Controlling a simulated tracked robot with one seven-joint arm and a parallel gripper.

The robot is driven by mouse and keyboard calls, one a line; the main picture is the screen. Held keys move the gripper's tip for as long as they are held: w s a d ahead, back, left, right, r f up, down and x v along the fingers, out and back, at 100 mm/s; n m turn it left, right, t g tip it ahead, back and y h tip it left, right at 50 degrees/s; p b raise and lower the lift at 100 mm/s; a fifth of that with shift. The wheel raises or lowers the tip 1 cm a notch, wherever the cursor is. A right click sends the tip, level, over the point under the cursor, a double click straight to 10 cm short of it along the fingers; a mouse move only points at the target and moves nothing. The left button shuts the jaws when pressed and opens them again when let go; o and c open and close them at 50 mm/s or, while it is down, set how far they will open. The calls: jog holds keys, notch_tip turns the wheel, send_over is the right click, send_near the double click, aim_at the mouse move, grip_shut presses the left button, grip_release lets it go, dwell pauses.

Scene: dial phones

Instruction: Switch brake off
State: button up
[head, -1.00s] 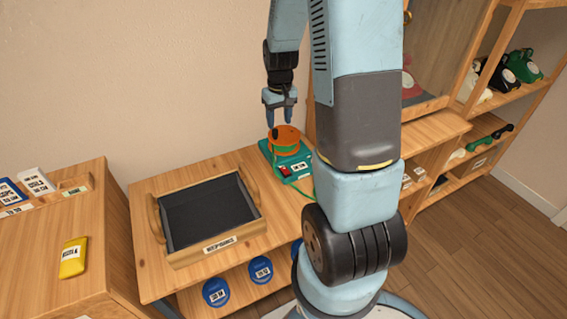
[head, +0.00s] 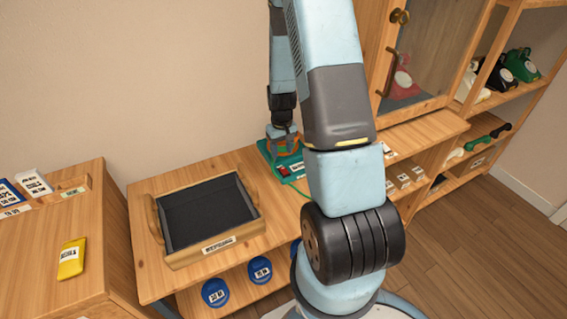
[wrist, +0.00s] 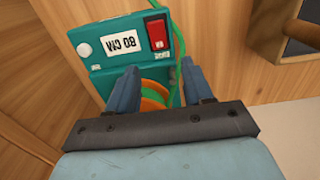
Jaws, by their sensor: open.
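The teal device (head: 287,168) stands on the wooden bench below my gripper. In the wrist view the device (wrist: 103,62) has a red rocker switch (wrist: 157,34), a white label (wrist: 118,44) and a white round knob (wrist: 84,49). An orange spool (wrist: 154,96) with green cord shows between my fingers. My gripper (wrist: 154,88) is open, with its blue fingers on either side of the spool; whether they touch it I cannot tell. In the head view my gripper (head: 284,150) is low over the device, partly hiding the spool.
A dark-lined wooden tray (head: 208,211) stands left of the device on the bench. A glass-doored cabinet (head: 400,60) with a handle stands to the right. A yellow object (head: 72,258) lies on the left desk. A green cord (head: 305,190) runs from the device behind my arm.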

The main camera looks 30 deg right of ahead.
aim_at(282, 167)
jog(key=shift+f, duration=3.45)
